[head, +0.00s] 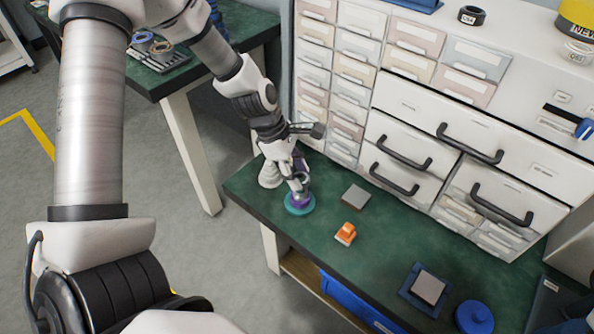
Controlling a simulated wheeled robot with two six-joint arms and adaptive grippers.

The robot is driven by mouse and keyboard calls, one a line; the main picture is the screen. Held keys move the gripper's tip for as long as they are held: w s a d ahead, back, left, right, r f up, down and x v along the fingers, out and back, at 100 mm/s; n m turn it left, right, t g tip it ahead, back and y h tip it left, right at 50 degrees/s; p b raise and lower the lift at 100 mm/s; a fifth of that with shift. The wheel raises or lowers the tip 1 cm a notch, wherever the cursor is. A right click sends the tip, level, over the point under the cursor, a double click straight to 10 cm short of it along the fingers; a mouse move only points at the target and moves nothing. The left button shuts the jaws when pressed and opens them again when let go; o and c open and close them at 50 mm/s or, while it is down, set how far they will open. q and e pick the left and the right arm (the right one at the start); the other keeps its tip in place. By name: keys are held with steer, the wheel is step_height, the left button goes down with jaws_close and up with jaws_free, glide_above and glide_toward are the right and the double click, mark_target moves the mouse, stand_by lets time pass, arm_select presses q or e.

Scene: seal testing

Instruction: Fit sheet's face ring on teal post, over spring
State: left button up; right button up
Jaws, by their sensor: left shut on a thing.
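My left gripper (297,184) points down at the left end of the green bench and is shut on a small purple piece (301,195), which looks like the face ring. The purple piece is directly above a round teal base (300,208), which looks like the foot of the teal post. The fingers and the purple piece hide the post itself and any spring on it. I cannot tell whether the ring is around the post or only above it. My right gripper is not in view.
The green bench (380,255) holds a grey square block (356,196), an orange part (346,233), a blue tray (410,293) with a grey square plate, and a round blue lid (474,317). A white drawer cabinet (405,110) stands along the back. Free room lies mid-bench.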

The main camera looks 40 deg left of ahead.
arm_select(q)
steer(key=shift+f+b, duration=0.3)
steer(key=shift+f, duration=0.25)
steer(key=o, duration=1.2)
steer(key=shift+r, duration=0.1)
step_height(320, 180, up, 7)
steer(key=p, duration=0.8)
